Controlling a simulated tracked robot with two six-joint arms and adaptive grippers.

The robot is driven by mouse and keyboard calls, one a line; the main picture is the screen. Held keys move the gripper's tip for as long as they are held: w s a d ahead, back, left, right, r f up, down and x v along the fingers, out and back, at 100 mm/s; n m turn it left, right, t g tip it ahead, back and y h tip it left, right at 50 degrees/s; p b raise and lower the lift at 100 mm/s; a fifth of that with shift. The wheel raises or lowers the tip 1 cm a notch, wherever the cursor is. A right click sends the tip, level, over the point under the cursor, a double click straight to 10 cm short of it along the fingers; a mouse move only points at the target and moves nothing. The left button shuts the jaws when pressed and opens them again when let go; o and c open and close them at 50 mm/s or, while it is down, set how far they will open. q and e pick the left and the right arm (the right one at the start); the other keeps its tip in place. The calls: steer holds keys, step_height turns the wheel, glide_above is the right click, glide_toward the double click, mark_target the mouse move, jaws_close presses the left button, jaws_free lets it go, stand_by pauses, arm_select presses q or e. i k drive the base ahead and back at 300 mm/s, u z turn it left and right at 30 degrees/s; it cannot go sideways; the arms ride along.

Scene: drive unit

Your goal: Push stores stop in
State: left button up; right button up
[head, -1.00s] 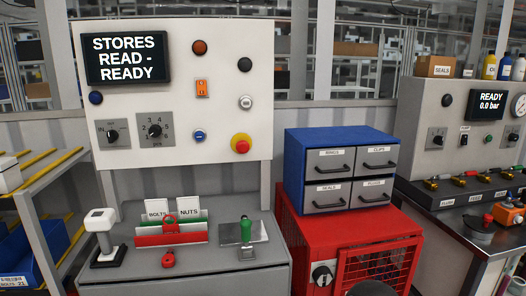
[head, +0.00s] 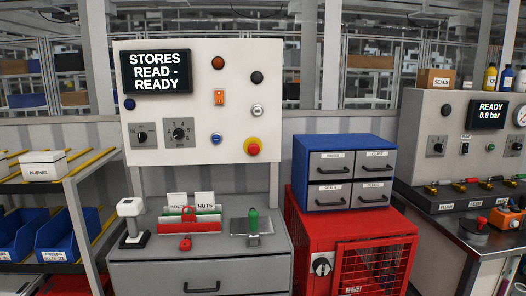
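In the head view, a white upright control panel (head: 200,70) stands at centre left with a screen (head: 156,71) reading "STORES READ - READY". At its lower right is a red mushroom-shaped stop button (head: 253,149) on a yellow ring. It seems to stand proud of the panel, but I cannot tell whether it is pushed in. Neither of my grippers is in view.
A grey cabinet (head: 200,269) below the panel carries a scanner on a stand (head: 131,220), card files (head: 190,225) and a green-handled lever (head: 253,225). To the right stand blue-framed drawers (head: 345,145) on a red cage cabinet (head: 377,238). A shelf rack (head: 70,190) stands left.

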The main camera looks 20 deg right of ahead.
mark_target(253, 149)
steer(key=u, duration=0.1)
steer(key=i, duration=0.95)
steer(key=z, duration=0.05)
